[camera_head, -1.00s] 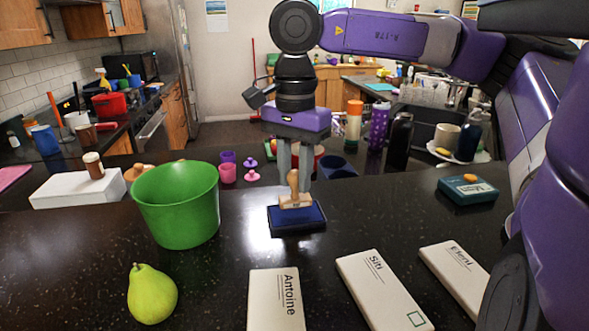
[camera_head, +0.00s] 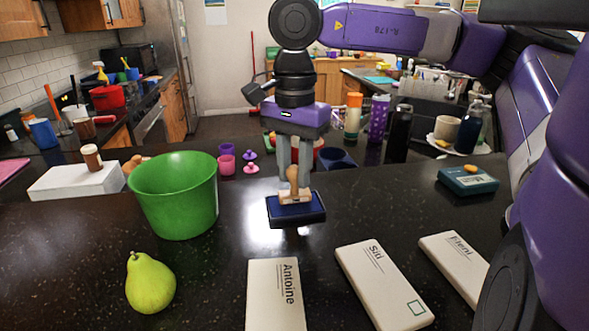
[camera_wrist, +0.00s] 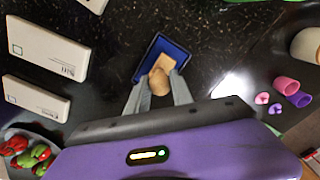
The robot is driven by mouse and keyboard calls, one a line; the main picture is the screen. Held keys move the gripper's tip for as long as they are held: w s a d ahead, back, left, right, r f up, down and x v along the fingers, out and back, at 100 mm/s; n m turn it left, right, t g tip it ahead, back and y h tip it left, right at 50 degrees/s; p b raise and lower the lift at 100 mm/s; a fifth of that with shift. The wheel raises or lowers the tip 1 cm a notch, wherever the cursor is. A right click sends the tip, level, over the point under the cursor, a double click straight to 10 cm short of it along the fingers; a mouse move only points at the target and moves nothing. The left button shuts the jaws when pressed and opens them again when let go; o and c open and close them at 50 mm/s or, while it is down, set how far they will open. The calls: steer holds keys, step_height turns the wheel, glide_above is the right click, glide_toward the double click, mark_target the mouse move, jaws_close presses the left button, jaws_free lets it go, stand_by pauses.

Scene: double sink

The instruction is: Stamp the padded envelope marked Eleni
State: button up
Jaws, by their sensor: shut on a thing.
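My gripper (camera_head: 293,182) is shut on a wooden stamp (camera_head: 294,186) with a rounded handle. The stamp is upright over the blue ink pad (camera_head: 296,212); I cannot tell whether its base touches the pad. In the wrist view, the handle top (camera_wrist: 159,82) is between the fingers, with the pad (camera_wrist: 176,50) below. The white envelope marked Eleni (camera_head: 452,258) lies at the right, partly hidden by my arm. In the wrist view, the Eleni envelope (camera_wrist: 35,98) is at the left with a small square at one end.
Envelopes marked Siti (camera_head: 375,285) and Antoine (camera_head: 275,300) lie left of Eleni. A green bucket (camera_head: 175,200) and a pear (camera_head: 150,283) are at the left. A teal box (camera_head: 468,182) stands behind Eleni. Cups and bottles line the back.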

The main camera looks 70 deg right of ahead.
steer(key=shift+f+b, duration=0.6)
steer(key=shift+b, duration=0.05)
stand_by(1.8)
steer(key=shift+r, duration=0.15)
steer(key=shift+r+p, duration=2.2)
steer(key=shift+r, duration=1.25)
